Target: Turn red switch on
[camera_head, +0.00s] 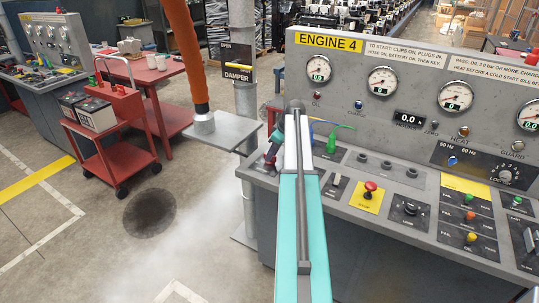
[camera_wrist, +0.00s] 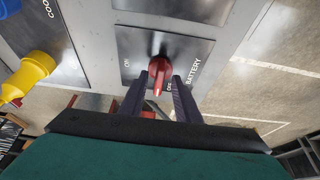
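The red switch (camera_wrist: 158,72) is a rotary handle on a dark plate (camera_wrist: 135,42) marked ON, OFF and BATTERY in the wrist view. Its handle points down in the picture, towards the OFF mark. My gripper (camera_wrist: 160,84) has its two dark fingers apart, one on each side of the handle. Gaps show between handle and fingers, so it is not clamped. In the head view the red switch (camera_head: 270,157) shows small at the left end of the console, and my arm hides most of the gripper.
The ENGINE 4 console (camera_head: 345,185) carries gauges, knobs and a red push button (camera_head: 370,187) on a yellow plate. A yellow plug (camera_wrist: 30,75) lies left of the switch in the wrist view. A red cart (camera_head: 110,140) stands at left; open floor lies between.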

